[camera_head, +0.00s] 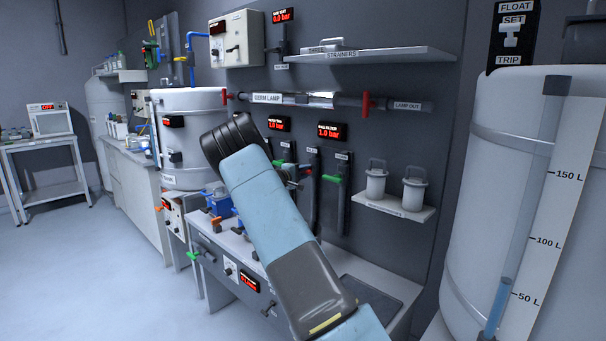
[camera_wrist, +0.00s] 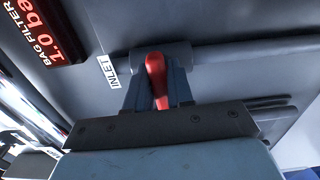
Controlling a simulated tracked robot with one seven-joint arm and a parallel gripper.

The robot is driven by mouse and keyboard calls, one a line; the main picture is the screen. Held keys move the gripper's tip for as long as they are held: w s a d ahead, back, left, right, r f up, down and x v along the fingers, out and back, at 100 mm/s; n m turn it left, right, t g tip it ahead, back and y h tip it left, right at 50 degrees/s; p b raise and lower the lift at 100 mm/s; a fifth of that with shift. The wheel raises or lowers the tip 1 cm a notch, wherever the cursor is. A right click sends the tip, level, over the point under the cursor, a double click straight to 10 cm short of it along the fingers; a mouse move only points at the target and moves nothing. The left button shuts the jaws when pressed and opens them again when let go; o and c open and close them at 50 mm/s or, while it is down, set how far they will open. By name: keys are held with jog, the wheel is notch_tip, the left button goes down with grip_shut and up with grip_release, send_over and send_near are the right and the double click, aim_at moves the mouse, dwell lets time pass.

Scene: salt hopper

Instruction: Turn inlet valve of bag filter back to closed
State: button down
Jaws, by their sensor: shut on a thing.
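The inlet valve's red handle (camera_wrist: 156,78) stands between the two fingers of my gripper (camera_wrist: 157,92) in the wrist view. The fingers are shut on it. The handle's lower end is hidden by the gripper body. A dark pipe body lies behind it, beside a white INLET label (camera_wrist: 109,72). The red-lit BAG FILTER display (camera_wrist: 55,28) reads 1.0 bar in the wrist view. It also shows on the wall in the head view (camera_head: 332,132). In the head view my arm covers most of my gripper and the held handle.
Other valves with green handles (camera_head: 332,179) sit close by on the wall. A germ lamp tube (camera_head: 305,100) with red handles runs above. A small shelf with canisters (camera_head: 395,205) is to the right, and a large tank (camera_head: 480,200) stands further right. The workbench (camera_head: 228,250) lies below.

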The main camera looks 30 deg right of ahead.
jog(key=c, duration=1.2)
grip_release()
jog(key=shift+s+f, duration=0.1)
jog(key=shift+f, duration=0.2)
jog(key=shift+o, duration=0.6)
jog(key=shift+r, duration=0.1)
jog(key=v, duration=1.3)
jog(key=shift+a, duration=0.35)
